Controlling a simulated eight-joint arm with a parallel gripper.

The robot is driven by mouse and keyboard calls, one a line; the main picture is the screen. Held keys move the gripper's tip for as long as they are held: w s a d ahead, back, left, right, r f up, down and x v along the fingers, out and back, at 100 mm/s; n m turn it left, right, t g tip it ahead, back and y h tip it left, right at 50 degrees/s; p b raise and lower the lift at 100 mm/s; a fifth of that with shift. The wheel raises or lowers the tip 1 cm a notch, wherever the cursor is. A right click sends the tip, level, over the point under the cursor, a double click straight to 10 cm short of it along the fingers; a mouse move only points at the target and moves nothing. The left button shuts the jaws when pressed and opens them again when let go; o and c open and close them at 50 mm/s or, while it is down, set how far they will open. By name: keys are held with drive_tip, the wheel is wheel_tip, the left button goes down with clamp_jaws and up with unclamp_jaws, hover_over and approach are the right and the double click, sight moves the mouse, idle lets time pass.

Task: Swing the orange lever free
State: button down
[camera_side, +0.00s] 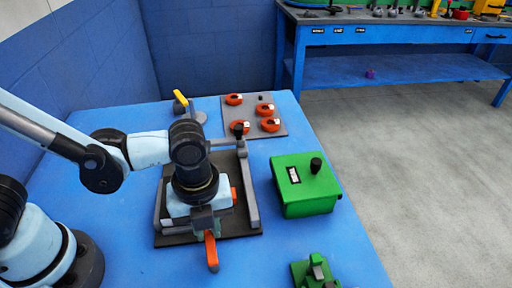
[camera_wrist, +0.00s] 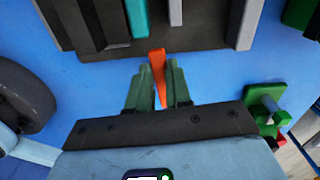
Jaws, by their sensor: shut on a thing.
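The orange lever (camera_side: 211,253) sticks out past the front edge of the dark fixture plate (camera_side: 242,231). In the wrist view the orange lever (camera_wrist: 158,65) stands upright in the picture between two green fingers. My gripper (camera_side: 204,230) is over the front of the fixture, pointing down. In the wrist view my gripper (camera_wrist: 159,88) has its fingers on either side of the lever, closed on it. The lever's inner end is hidden under my wrist in the side view.
A green box (camera_side: 305,186) with a black knob stands right of the fixture. A green clamp-like part (camera_side: 315,272) lies at the front right. A grey plate (camera_side: 283,129) with several orange rings lies behind. A grey rail (camera_side: 249,190) runs along the fixture's right side.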

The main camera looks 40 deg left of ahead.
sight(211, 233)
drive_tip(key=shift+w+d+m, duration=0.15)
drive_tip(key=shift+m, duration=0.35)
drive_tip(key=c, duration=1)
unclamp_jaws()
drive_tip(key=shift+c, duration=0.2)
wheel_tip(211, 233, up, 12)
